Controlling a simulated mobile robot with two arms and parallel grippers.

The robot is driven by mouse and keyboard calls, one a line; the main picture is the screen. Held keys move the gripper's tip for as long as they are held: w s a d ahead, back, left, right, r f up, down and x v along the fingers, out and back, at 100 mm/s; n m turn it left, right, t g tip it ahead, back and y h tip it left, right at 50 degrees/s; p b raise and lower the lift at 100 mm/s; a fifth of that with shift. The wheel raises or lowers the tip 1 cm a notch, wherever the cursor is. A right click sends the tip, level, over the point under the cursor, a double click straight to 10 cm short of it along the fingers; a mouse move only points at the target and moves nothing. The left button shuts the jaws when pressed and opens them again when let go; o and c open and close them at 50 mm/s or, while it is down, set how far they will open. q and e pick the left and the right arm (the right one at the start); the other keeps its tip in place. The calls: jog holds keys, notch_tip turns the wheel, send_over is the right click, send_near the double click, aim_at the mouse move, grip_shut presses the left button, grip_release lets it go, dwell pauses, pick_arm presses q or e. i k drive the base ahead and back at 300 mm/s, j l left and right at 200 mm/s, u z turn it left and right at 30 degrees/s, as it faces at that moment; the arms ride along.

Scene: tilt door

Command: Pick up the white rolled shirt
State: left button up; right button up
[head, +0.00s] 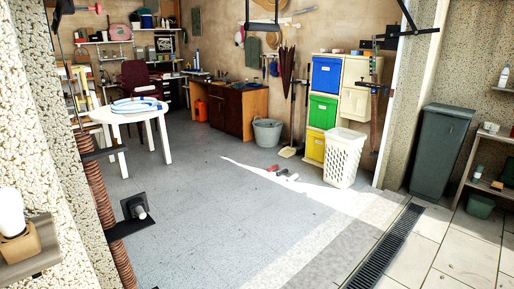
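Several small rolled items lie on the grey floor in a sunlit patch near the middle of the head view. One is reddish (273,168), and beside it to the right are whitish rolls (283,172) (293,177). They are too small to tell surely which is the white rolled shirt. They lie left of a white laundry basket (345,158) and apart from it. Neither of my grippers shows in the view.
Coil springs (104,205) (376,110) flank the doorway. A black plate with a grey peg (138,209) sticks out at the left. A floor grate (385,250) crosses the threshold. A white table (133,116) stands back left, a dark bin (441,150) right. The middle floor is clear.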

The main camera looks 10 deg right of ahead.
aim_at(294, 177)
jog(key=i+l+z, duration=0.4)
jog(key=i, duration=0.75)
jog(key=i+z, duration=0.35)
jog(key=i, duration=0.8)
jog(key=i+u, duration=0.1)
jog(key=i, duration=0.4)
jog(key=i+l+u, duration=0.1)
jog(key=i, duration=0.45)
jog(key=i+l+u, duration=0.1)
jog(key=i, duration=0.4)
jog(key=i+l+u, duration=0.15)
jog(key=i, duration=0.65)
jog(key=l+z, duration=0.05)
jog(key=l, duration=0.05)
